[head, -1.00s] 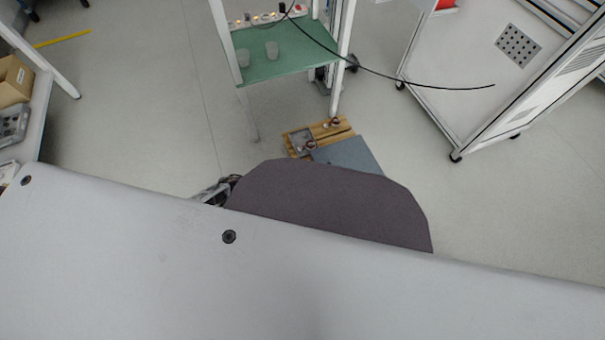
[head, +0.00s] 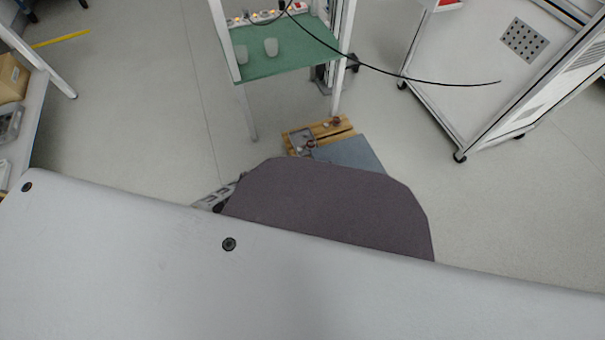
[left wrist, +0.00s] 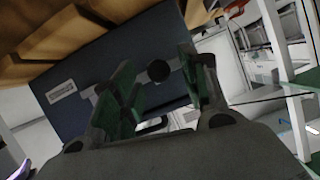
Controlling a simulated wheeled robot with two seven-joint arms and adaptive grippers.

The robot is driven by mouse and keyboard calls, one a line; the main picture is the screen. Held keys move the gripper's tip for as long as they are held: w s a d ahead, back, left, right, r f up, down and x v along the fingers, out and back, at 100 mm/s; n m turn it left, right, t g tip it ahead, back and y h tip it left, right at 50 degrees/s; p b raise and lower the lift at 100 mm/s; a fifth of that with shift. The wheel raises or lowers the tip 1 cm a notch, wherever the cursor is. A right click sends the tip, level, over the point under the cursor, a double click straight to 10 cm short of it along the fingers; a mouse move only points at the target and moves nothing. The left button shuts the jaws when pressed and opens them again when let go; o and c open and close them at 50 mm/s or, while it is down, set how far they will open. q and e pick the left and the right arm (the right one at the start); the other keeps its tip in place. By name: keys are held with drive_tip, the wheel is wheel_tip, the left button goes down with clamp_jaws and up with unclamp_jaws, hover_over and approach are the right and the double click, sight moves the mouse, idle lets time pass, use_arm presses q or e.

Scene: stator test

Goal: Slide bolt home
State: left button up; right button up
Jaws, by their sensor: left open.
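In the left wrist view my left gripper (left wrist: 158,68) is open, with green pads on its two fingers. Beyond and between the fingers is a dark blue-grey panel (left wrist: 85,65) with a white label. A round black knob (left wrist: 158,71) shows between the fingertips, and a second black round part (left wrist: 152,127) shows lower down. The fingers are not visibly closed on anything. I cannot tell which part is the bolt. My right gripper is out of view.
A white wheeled frame (head: 470,90) stands at right. A black cable (head: 420,80) hangs across between them.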

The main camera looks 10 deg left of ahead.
use_arm(q)
drive_tip(key=shift+w+d+f, duration=0.2)
drive_tip(key=shift+d, duration=0.15)
clamp_jaws()
idle(0.3)
